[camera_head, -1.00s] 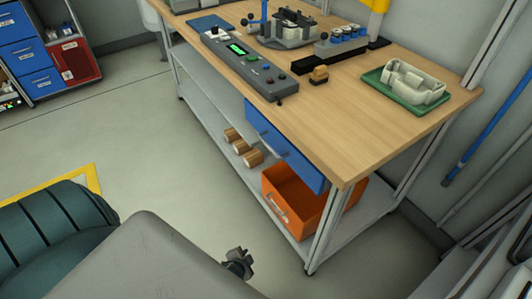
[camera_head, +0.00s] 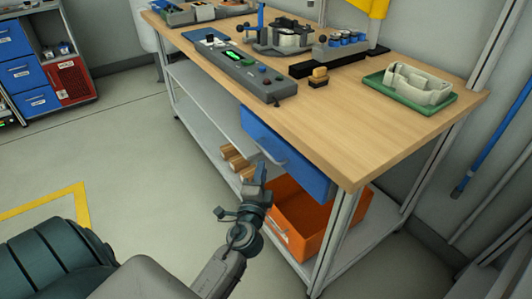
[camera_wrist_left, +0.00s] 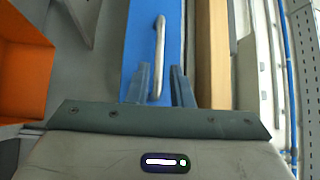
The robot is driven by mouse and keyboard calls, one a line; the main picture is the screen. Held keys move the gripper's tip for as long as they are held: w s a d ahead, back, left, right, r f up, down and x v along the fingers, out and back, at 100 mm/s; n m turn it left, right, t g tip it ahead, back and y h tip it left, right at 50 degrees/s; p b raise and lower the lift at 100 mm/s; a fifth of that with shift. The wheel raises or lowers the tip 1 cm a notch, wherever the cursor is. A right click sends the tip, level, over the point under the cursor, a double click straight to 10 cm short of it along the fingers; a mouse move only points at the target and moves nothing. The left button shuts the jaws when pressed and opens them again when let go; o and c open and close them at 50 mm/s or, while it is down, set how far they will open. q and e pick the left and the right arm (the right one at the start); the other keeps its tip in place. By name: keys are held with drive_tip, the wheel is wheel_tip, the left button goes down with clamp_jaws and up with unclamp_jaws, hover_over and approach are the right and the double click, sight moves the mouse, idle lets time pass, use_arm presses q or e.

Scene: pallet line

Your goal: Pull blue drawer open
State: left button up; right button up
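The blue drawer (camera_head: 300,172) sits under the wooden bench top and looks shut, with its front close to the bench edge. Its pale bar handle (camera_head: 268,152) also shows in the left wrist view (camera_wrist_left: 159,45). My left gripper (camera_head: 260,170) is at the handle, below the bench edge. In the left wrist view its two fingers (camera_wrist_left: 161,85) stand apart, one on each side of the lower end of the handle. I cannot tell whether they touch it. My right gripper is not in view.
An orange bin (camera_head: 294,222) stands on the lower shelf (camera_head: 200,110) beneath the drawer, with several wooden rolls (camera_head: 236,160) beside it. The bench top (camera_head: 340,120) holds a grey control box (camera_head: 240,70) and a green tray (camera_head: 440,104).

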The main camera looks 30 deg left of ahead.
sight(266, 151)
use_arm(q)
drive_tip(key=p+x, duration=0.1)
drive_tip(key=x, duration=0.6)
drive_tip(key=shift+w+a, duration=0.1)
drive_tip(key=shift+w, duration=0.2)
clamp_jaws()
